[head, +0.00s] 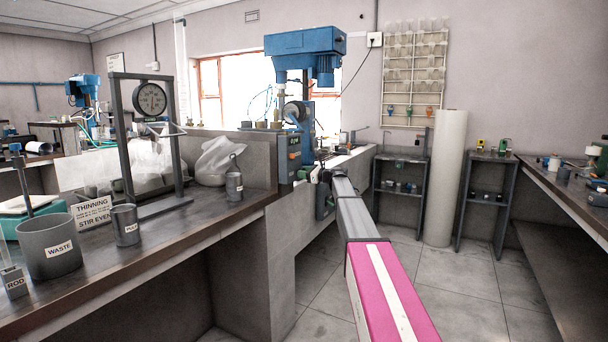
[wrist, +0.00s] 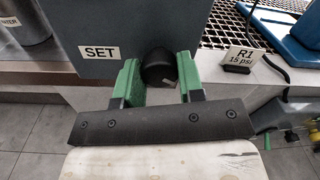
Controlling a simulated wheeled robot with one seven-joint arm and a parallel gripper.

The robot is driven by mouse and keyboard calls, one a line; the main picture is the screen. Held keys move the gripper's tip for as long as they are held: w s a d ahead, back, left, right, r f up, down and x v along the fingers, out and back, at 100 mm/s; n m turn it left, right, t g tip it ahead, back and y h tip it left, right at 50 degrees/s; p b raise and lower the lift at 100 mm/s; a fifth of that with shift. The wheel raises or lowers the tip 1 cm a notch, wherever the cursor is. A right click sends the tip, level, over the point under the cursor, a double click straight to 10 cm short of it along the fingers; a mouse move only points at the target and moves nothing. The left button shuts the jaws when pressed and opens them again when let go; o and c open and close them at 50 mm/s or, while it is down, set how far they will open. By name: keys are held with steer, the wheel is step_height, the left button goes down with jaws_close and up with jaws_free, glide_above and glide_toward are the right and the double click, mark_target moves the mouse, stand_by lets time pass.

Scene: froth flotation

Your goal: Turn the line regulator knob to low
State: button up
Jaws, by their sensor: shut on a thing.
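The line regulator knob (wrist: 158,68), a dark round knob, projects from the front of a grey box (wrist: 90,25) with a white SET label (wrist: 102,52) in the wrist view. My gripper (wrist: 159,80) has its green fingers on both sides of the knob, shut on it. No low mark can be read. In the head view my gripper (head: 318,174) is small, at the end of my outstretched arm by the front of the blue machine's bench; the knob is hidden there.
A sign reading R1 15 psi (wrist: 240,60) stands right of the box, before a black mesh (wrist: 225,28). A blue machine (head: 305,50) rises behind the gripper. A waste bucket (head: 48,247), a pulp cup (head: 126,225) and a dial gauge stand (head: 117,140) are on the left bench.

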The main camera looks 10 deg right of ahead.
steer(key=n, duration=2.4)
steer(key=shift+r+g+y, duration=0.1)
steer(key=shift+g+y, duration=0.2)
steer(key=shift+y, duration=0.1)
steer(key=shift+n, duration=0.3)
steer(key=o, duration=0.9)
steer(key=shift+d, duration=0.1)
